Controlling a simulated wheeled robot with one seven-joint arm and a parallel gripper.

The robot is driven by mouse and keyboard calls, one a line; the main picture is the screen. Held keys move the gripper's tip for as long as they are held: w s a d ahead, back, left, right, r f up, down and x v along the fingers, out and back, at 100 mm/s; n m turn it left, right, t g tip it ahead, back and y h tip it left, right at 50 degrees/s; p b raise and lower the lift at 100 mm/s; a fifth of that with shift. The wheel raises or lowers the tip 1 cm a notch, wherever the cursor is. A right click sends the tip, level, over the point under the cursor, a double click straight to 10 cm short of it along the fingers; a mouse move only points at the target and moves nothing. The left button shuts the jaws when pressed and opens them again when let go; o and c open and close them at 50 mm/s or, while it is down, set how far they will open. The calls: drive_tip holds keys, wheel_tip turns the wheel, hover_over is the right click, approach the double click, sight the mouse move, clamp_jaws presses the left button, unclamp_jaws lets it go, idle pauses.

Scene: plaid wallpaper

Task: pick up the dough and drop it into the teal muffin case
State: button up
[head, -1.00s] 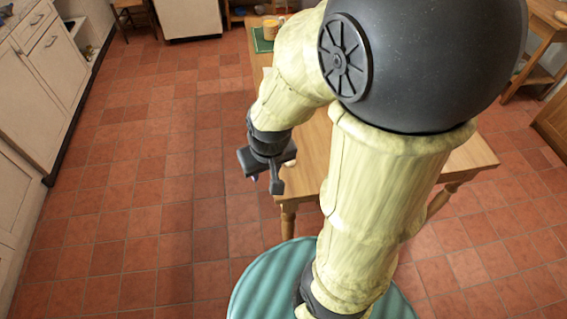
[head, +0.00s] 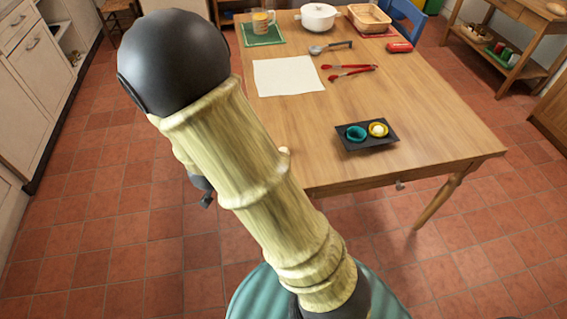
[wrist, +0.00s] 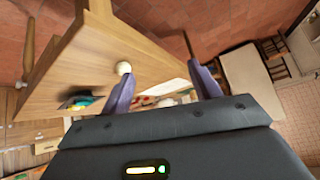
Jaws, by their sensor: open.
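A small pale ball of dough (head: 284,150) lies on the table near its left front corner, partly hidden behind my arm. It also shows in the wrist view (wrist: 123,68), beside the left finger. The teal muffin case (head: 356,133) sits in the left of a dark tray (head: 383,143). A yellow case (head: 378,122) beside it holds another pale ball. My gripper (head: 205,198) is mostly hidden behind my arm, left of the table edge. In the wrist view my gripper (wrist: 165,80) has its fingers apart with nothing held between them.
The wooden table (head: 440,120) also bears a white sheet (head: 288,76), red tongs (head: 350,72), a ladle (head: 328,47), a white pot (head: 319,17), a mug (head: 263,22) on a green mat, and a basket (head: 370,17). Its front right is clear.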

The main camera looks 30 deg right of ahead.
drive_tip(key=s+d+f+m+h+b, duration=0.2)
drive_tip(key=d+f+m+h+b, duration=0.1)
drive_tip(key=h, duration=0.5)
drive_tip(key=shift+s+d+f+m+h+b, duration=0.35)
drive_tip(key=shift+f+m+b, duration=0.3)
drive_tip(key=shift+b, duration=0.25)
drive_tip(key=b+x, duration=0.1)
drive_tip(key=x, duration=1.1)
drive_tip(key=shift+f+b, duration=0.2)
drive_tip(key=shift+b, duration=0.2)
drive_tip(key=shift+w+a+f+b+x, duration=0.1)
drive_tip(key=shift+x, duration=0.8)
drive_tip(key=shift+w+a+f+b+x, duration=0.1)
drive_tip(key=shift+x, duration=0.8)
drive_tip(key=shift+w+a+b+x, duration=0.1)
drive_tip(key=shift+w+x, duration=0.05)
drive_tip(key=shift+x, duration=0.75)
